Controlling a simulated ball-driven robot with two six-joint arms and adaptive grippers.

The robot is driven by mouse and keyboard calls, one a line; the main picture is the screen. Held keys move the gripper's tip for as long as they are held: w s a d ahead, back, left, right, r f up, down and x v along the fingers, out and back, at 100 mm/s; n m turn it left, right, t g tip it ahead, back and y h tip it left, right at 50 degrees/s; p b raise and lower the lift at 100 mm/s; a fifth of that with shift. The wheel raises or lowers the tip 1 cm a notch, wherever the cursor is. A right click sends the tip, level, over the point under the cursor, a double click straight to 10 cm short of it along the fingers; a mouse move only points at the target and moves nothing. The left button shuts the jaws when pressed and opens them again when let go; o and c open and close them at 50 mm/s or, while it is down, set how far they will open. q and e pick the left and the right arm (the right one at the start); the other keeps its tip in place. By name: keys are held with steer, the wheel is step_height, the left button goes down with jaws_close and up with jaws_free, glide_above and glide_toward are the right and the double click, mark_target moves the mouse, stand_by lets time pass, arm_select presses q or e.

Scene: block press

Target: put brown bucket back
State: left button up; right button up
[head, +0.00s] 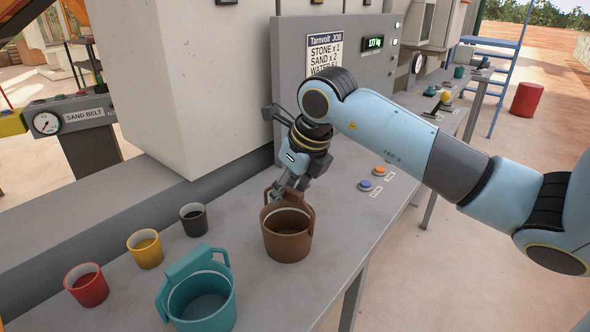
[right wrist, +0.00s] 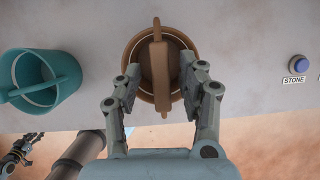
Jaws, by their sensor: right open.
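The brown bucket (head: 287,242) stands upright on the grey bench, its raised handle on the far side in the head view. My right gripper (head: 282,197) is open at the handle. In the right wrist view the brown bucket (right wrist: 138,52) is seen from above, with the handle running between the two spread fingers of my right gripper (right wrist: 164,75). I cannot tell whether either finger touches the handle. What seems to be my left gripper (right wrist: 32,142) shows small at the lower left of that view, beyond the bench edge. Its fingers are too small to read.
A teal bucket (head: 203,300) stands left of the brown one. Red (head: 88,288), yellow (head: 146,250) and black (head: 194,221) cups stand along the back. An orange button (head: 378,171) and a blue button (head: 365,185) lie right. A control panel (head: 345,90) rises behind.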

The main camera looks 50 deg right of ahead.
steer(key=b+v, duration=0.1)
steer(key=v, duration=1)
steer(key=shift+r, duration=0.2)
steer(key=shift+s, duration=0.1)
